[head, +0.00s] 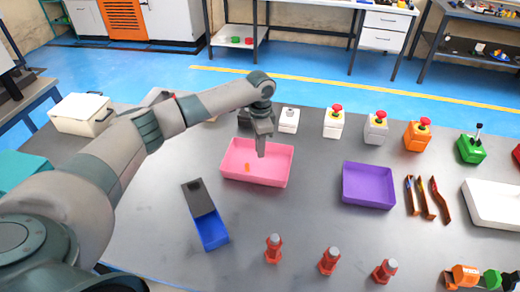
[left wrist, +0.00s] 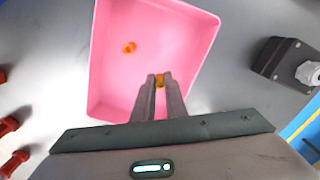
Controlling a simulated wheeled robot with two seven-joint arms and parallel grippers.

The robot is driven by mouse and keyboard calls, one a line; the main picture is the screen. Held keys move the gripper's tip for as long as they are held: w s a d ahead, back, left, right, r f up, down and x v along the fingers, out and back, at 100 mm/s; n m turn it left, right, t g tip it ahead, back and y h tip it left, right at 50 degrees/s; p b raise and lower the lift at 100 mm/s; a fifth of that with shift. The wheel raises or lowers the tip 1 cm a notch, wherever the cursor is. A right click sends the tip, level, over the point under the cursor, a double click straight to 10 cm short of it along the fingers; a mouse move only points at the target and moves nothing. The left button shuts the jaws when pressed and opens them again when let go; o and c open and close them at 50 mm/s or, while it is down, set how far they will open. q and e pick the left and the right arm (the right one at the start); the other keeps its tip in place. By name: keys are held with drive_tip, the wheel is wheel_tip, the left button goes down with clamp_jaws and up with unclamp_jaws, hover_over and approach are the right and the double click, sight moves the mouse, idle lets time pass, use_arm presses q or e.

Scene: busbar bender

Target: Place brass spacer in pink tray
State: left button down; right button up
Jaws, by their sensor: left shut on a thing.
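The pink tray (head: 240,178) stands on the grey table in the head view, and it fills much of the left wrist view (left wrist: 100,85). My left gripper (head: 261,154) points down over the right part of this tray. In the left wrist view its fingertips (left wrist: 160,80) are shut on a small yellow-gold piece, the brass spacer (left wrist: 160,79), which shows over the tray floor. How high it is above the floor I cannot tell. The spacer is hidden in the head view. My right gripper is not in view.
A small orange piece (head: 247,167) lies in the pink tray. A purple tray (head: 369,186) stands to the right, a blue bin (head: 212,232) to the lower left. Red bolt-like parts (head: 329,262) stand at the front. Several button boxes (head: 376,128) line the back.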

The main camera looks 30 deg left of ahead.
use_arm(q)
drive_tip(key=shift+f, duration=0.9)
drive_tip(key=shift+f, duration=0.15)
drive_tip(key=c, duration=1.8)
unclamp_jaws()
